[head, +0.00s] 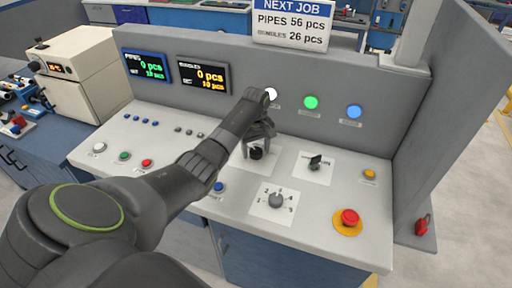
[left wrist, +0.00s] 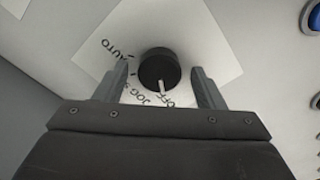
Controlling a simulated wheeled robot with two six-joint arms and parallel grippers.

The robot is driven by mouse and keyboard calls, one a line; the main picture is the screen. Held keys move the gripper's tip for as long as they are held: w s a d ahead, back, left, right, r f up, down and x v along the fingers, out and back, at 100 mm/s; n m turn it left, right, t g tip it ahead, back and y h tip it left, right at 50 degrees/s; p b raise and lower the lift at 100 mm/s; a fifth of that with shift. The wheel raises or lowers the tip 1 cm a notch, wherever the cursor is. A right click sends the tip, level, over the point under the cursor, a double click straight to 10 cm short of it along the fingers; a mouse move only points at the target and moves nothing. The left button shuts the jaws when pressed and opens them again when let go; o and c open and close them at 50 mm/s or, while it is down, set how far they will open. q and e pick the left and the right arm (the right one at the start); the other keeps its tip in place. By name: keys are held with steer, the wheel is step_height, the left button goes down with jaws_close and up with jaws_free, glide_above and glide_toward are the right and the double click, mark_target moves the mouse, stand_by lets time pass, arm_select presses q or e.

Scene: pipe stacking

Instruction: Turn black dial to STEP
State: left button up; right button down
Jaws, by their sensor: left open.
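The black dial (head: 257,153) sits on a white label plate on the sloped console. The left wrist view shows the dial (left wrist: 159,69) from above, with a white pointer line aimed toward the gripper side, near the OFF and JOG lettering. AUTO is readable at the upper left of the plate; other lettering is partly hidden, and I cannot read STEP. My left gripper (head: 258,143) is over the dial, open, with one finger on each side. In the left wrist view, gaps show between the dial and both fingers. My right gripper is not in view.
A black selector (head: 315,162) is to the right, a grey numbered knob (head: 275,200) nearer the front. A red mushroom button (head: 349,217) and yellow button (head: 369,174) are at right. Blue (head: 218,187), red and green buttons are at left. Displays and lamps line the back panel.

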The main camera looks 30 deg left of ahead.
arm_select(q)
steer(key=c, duration=1)
steer(key=shift+r, duration=0.1)
steer(key=shift+r+m+p, duration=0.15)
steer(key=shift+m+p, duration=0.95)
steer(key=shift+p, duration=0.1)
steer(key=shift+o, duration=0.2)
steer(key=m+p, duration=0.1)
steer(key=m, duration=0.1)
steer(key=shift+m+p, duration=0.35)
steer(key=shift+m, duration=0.05)
steer(key=m+p, duration=0.2)
steer(key=m, duration=0.3)
steer(key=m+p, duration=0.1)
steer(key=m, duration=0.4)
steer(key=shift+w, duration=0.1)
steer(key=shift+m, duration=0.5)
